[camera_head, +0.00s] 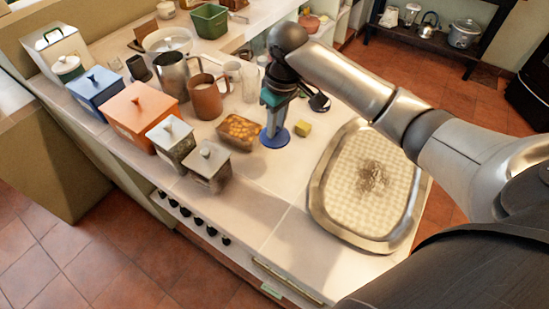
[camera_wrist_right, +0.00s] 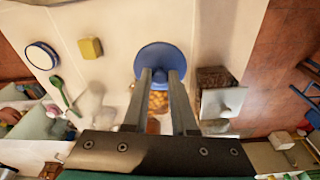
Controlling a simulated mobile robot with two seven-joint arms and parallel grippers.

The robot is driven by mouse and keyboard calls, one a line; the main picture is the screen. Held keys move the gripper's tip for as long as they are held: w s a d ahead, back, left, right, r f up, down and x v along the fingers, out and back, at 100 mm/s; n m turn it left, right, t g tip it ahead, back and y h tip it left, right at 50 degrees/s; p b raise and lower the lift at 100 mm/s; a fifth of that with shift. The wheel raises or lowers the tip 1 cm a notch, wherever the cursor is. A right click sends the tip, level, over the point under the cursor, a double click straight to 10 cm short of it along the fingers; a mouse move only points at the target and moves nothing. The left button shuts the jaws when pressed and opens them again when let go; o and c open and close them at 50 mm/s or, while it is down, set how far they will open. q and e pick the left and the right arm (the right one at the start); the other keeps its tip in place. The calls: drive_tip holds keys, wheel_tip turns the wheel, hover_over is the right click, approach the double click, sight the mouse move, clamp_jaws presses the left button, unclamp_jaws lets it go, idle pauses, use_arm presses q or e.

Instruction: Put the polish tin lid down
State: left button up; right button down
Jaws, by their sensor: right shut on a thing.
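The polish tin lid is a round blue disc (camera_head: 274,138). My right gripper (camera_head: 273,126) comes down from above and is shut on it. In the right wrist view the blue lid (camera_wrist_right: 163,60) sits at the tips of the two fingers (camera_wrist_right: 160,76). The lid is over the pale counter (camera_head: 262,195), beside a dish of orange pieces; I cannot tell whether it touches the counter. A round white thing with a blue rim (camera_wrist_right: 42,55), possibly the tin, lies at the left of the wrist view. My left gripper is not in view.
A yellow block (camera_head: 303,129) lies right of the lid, and the orange-filled dish (camera_head: 239,131) left of it. Lidded canisters (camera_head: 208,166), mugs (camera_head: 206,100) and a jug stand further left. A large metal-rimmed tray (camera_head: 318,205) is at right. The counter in front is clear.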

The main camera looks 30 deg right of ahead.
wheel_tip(320, 180, down, 8)
drive_tip(key=shift+f+b, duration=0.1)
drive_tip(key=shift+b, duration=0.3)
drive_tip(key=shift+w+f+b, duration=0.15)
drive_tip(key=shift+f+b, duration=0.2)
drive_tip(key=shift+f, duration=2.15)
drive_tip(key=shift+f, duration=0.1)
drive_tip(key=c, duration=0.7)
unclamp_jaws()
drive_tip(key=r, duration=0.4)
drive_tip(key=s+r+p, duration=0.1)
drive_tip(key=r, duration=0.3)
drive_tip(key=r+p, duration=0.1)
drive_tip(key=r, duration=0.3)
drive_tip(key=shift+s+d+r, duration=0.1)
drive_tip(key=shift+s+d, duration=0.1)
